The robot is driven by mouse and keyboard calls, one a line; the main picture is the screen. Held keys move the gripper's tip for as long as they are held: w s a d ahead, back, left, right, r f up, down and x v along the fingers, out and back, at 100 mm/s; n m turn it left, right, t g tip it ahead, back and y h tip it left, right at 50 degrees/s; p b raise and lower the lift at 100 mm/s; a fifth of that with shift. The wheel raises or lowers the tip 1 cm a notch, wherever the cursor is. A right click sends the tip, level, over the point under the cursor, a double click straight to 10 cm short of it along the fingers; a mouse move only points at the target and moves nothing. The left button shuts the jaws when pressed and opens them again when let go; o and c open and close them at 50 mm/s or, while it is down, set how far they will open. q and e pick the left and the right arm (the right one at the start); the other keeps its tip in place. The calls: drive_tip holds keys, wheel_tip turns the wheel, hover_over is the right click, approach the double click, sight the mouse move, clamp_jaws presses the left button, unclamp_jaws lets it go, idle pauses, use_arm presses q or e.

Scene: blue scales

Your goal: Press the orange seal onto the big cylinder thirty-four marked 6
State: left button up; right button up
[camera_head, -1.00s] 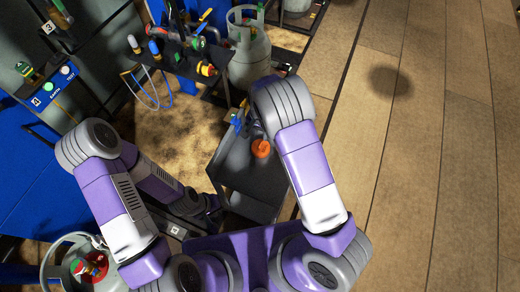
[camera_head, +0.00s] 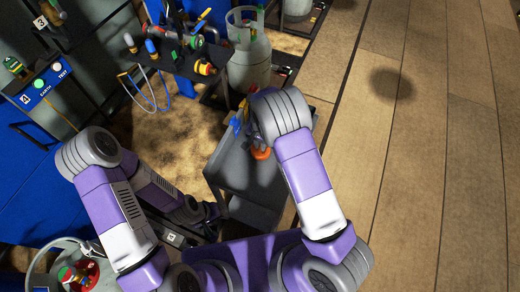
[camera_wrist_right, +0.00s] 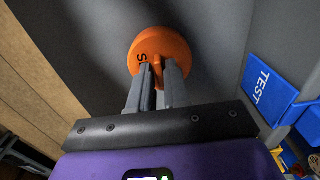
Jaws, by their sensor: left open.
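The orange seal (camera_head: 261,154) is on the dark grey cart top (camera_head: 232,170) in the head view, partly covered by my right gripper (camera_head: 258,142). In the right wrist view the seal (camera_wrist_right: 172,45) is a round disc with a dark mark and a small raised stem. My right gripper's fingers (camera_wrist_right: 158,75) stand on either side of that stem; whether they grip it is unclear. My left gripper (camera_head: 211,213) is open, low beside the cart's left side. A big grey cylinder (camera_head: 248,62) stands beyond the cart. No cylinder number is readable.
A blue TEST bin (camera_wrist_right: 266,90) is at the cart's edge. A dark tool shelf (camera_head: 178,57) with valves and a blue cable stands beyond. A blue bench (camera_head: 40,170) is on the left. Open wooden floor (camera_head: 430,150) lies to the right.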

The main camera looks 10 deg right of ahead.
clamp_jaws()
drive_tip(key=shift+r, duration=0.1)
drive_tip(key=shift+r+p, duration=1.75)
drive_tip(key=shift+r, duration=0.15)
